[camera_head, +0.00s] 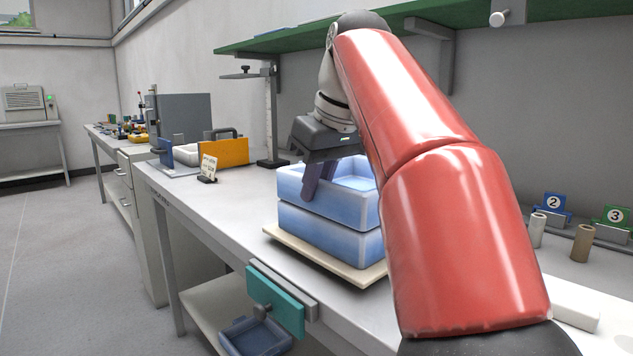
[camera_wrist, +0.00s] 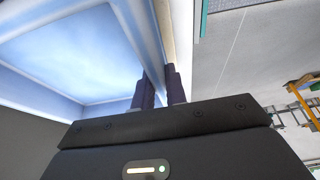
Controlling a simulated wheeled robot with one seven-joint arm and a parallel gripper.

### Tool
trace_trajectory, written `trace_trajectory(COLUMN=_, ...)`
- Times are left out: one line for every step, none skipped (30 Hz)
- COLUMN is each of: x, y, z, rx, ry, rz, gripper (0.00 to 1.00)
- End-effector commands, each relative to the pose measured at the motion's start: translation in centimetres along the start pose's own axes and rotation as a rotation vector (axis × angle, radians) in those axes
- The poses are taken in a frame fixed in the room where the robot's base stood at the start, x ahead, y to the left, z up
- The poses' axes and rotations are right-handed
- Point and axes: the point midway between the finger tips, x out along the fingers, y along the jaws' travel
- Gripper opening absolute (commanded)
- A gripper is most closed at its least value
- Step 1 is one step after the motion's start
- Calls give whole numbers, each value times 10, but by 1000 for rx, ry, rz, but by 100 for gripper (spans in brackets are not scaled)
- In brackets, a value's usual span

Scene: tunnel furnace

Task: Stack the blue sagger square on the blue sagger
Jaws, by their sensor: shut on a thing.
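The upper blue sagger (camera_head: 350,206), an open square tray with low walls, sits level over the lower blue sagger (camera_head: 345,242). Their edges look nearly lined up, with only a thin seam between them; I cannot tell whether they fully touch. The lower one rests on a cream board (camera_head: 312,256) on the bench. My gripper (camera_head: 316,186) points down and is shut on the upper sagger's near-left wall, one finger inside and one outside. In the wrist view, the fingers of my gripper (camera_wrist: 160,92) straddle that wall beside the pale blue interior (camera_wrist: 70,60). My red arm hides the right side.
Another blue tray (camera_head: 255,337) lies on the lower shelf. A teal plate (camera_head: 275,300) is on the bench front. An orange-sided box (camera_head: 222,152) and small sign (camera_head: 208,168) stand left. A green shelf (camera_head: 290,40) hangs above. Cylinders and numbered stands (camera_head: 553,205) are right.

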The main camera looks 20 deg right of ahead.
Motion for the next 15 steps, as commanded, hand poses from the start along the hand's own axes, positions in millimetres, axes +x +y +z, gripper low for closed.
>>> trace_trajectory(x=0, y=0, z=0, rx=-1, ry=4, rz=3, gripper=0)
trace_trajectory(x=0, y=0, z=0, rx=-2, ry=4, rz=3, gripper=0)
trace_trajectory(x=1, y=0, z=1, rx=-1, ry=4, rz=3, gripper=0)
trace_trajectory(x=2, y=0, z=1, rx=-2, ry=4, rz=3, gripper=0)
trace_trajectory(x=2, y=0, z=1, rx=-2, ry=4, rz=3, gripper=0)
trace_trajectory(x=1, y=0, z=1, rx=-2, ry=4, rz=3, gripper=0)
trace_trajectory(x=1, y=0, z=1, rx=-1, ry=4, rz=3, gripper=0)
trace_trajectory(x=1, y=0, z=1, rx=-1, ry=4, rz=3, gripper=0)
trace_trajectory(x=1, y=0, z=1, rx=-1, ry=4, rz=3, gripper=17)
trace_trajectory(x=1, y=0, z=1, rx=-1, ry=4, rz=3, gripper=21)
trace_trajectory(x=1, y=0, z=1, rx=-1, ry=4, rz=3, gripper=25)
trace_trajectory(x=2, y=0, z=1, rx=-1, ry=3, rz=2, gripper=30)
trace_trajectory(x=2, y=0, z=1, rx=-1, ry=3, rz=2, gripper=34)
trace_trajectory(x=2, y=0, z=1, rx=-1, ry=3, rz=2, gripper=38)
trace_trajectory(x=2, y=0, z=1, rx=-1, ry=2, rz=2, gripper=39)
